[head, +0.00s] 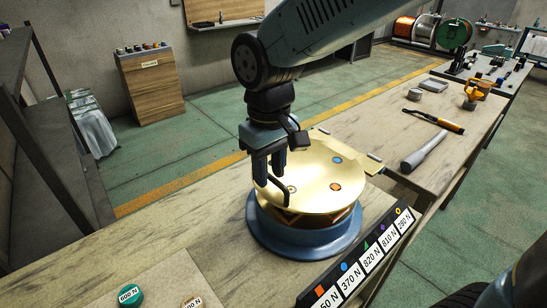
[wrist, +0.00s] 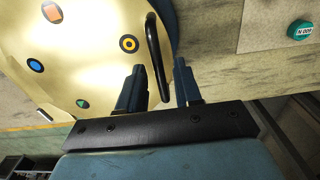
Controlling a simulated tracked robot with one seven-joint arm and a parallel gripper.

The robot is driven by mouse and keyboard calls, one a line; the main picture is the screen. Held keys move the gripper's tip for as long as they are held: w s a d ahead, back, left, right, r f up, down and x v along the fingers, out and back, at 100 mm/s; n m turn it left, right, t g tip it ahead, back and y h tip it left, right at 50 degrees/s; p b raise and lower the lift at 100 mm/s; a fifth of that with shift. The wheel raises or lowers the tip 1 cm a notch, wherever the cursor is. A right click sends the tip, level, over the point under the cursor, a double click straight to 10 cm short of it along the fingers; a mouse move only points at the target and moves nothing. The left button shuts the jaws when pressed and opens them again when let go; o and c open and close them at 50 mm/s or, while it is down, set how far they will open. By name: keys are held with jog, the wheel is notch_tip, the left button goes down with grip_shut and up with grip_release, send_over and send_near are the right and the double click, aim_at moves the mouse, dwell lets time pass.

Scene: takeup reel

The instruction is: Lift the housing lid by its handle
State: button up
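The housing is a round blue base (head: 300,240) on the bench, with a shiny gold lid (head: 325,180) on top. The lid carries small coloured markers. A black bar handle (head: 285,193) stands at the lid's near-left edge, and it also shows in the wrist view (wrist: 153,45). My gripper (head: 269,180) points down over that edge. In the wrist view my gripper (wrist: 160,68) is open, with one finger on each side of the handle in the picture. Gaps show between the handle and the fingers. I cannot tell how deep the fingers reach.
A label strip (head: 362,262) with force values and coloured shapes stands before the housing. A green weight (head: 130,295) and a tan one (head: 192,302) lie at the near left. A grey cylindrical tool (head: 425,152) and an orange-black tool (head: 437,122) lie on the right bench.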

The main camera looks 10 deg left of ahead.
jog(key=shift+f, duration=0.55)
jog(key=shift+c, duration=0.4)
grip_shut()
dwell(0.4)
